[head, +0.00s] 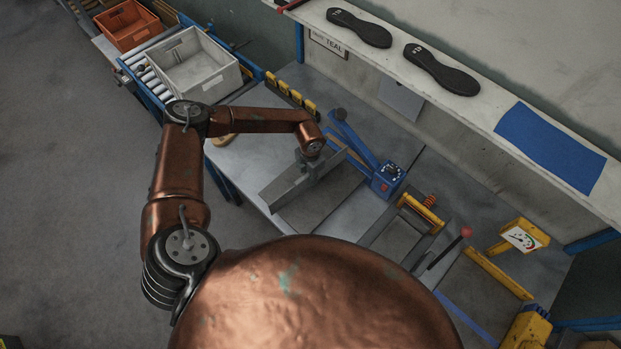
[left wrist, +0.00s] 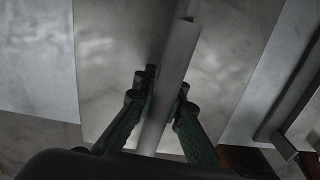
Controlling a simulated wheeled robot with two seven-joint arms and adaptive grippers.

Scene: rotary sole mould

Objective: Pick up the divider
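The divider (head: 285,189) is a long grey plate standing on edge across the worktable in the head view. My left gripper (head: 304,160) comes down on the middle of it from above. In the left wrist view the divider (left wrist: 172,75) runs as a light grey strip between the two fingers of my left gripper (left wrist: 166,92). The fingers lie close against both its sides, shut on it. I cannot tell whether its lower edge touches the surface below. My right gripper is not in view.
A blue clamp lever with a blue box (head: 388,179) stands just right of the divider. Yellow-framed fixtures (head: 420,212) and a red-knobbed lever (head: 465,232) are further right. A grey crate (head: 195,75) sits on rollers at upper left. A shelf (head: 480,110) holds black soles.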

